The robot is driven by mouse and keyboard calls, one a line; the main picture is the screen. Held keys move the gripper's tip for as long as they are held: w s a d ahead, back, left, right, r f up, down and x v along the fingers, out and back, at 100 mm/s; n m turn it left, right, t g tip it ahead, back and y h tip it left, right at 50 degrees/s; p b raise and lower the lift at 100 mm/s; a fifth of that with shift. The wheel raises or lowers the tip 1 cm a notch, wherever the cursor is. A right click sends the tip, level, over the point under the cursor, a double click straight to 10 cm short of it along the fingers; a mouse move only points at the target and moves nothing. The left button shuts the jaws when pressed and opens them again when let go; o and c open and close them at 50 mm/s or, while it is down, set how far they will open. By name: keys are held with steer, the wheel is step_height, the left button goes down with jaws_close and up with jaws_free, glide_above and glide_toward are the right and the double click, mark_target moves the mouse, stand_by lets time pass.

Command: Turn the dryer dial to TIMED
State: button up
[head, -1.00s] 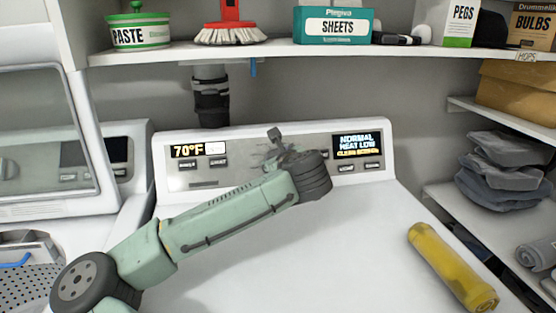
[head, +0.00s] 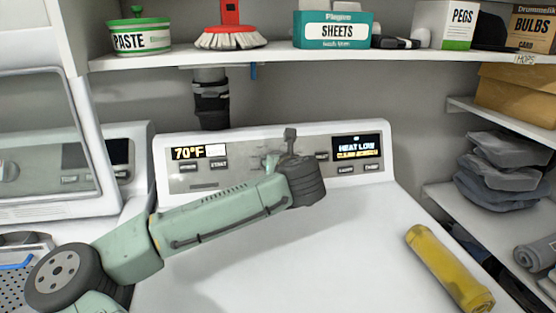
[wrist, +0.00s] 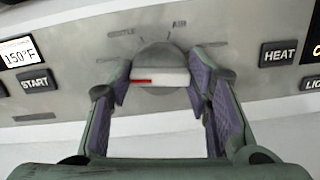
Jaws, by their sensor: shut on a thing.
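The dryer dial (wrist: 157,54) is a round grey knob with a pale raised bar across it, in the upper middle of the wrist view. A red mark on the bar's left end points left. My gripper (wrist: 160,80) is shut on the dial, with a purple-padded finger at each end of the bar. The labels above it include AIR at upper right and a blurred word at upper left; I cannot read TIMED. In the head view my arm hides the dial on the dryer's control panel (head: 236,146).
START (wrist: 34,82) and HEAT (wrist: 279,54) buttons flank the dial. A yellow cylinder (head: 450,268) lies on the right of the dryer top. A shelf (head: 278,52) with boxes and a brush hangs above.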

steer(key=m, duration=0.4)
steer(key=shift+m, duration=0.4)
steer(key=m, duration=0.3)
steer(key=shift+m+h, duration=0.4)
steer(key=m, duration=0.3)
steer(key=shift+m, duration=0.3)
steer(key=shift+f+m+g, duration=0.1)
steer(key=shift+m+g, duration=0.2)
steer(key=shift+m, duration=1.5)
steer(key=shift+d, duration=0.1)
steer(key=o, duration=1.2)
steer(key=shift+c, duration=0.2)
steer(key=shift+s, duration=0.1)
steer(key=a+v, duration=0.1)
steer(key=v, duration=0.6)
steer(key=shift+s+d, duration=0.2)
steer(key=shift+d, duration=0.2)
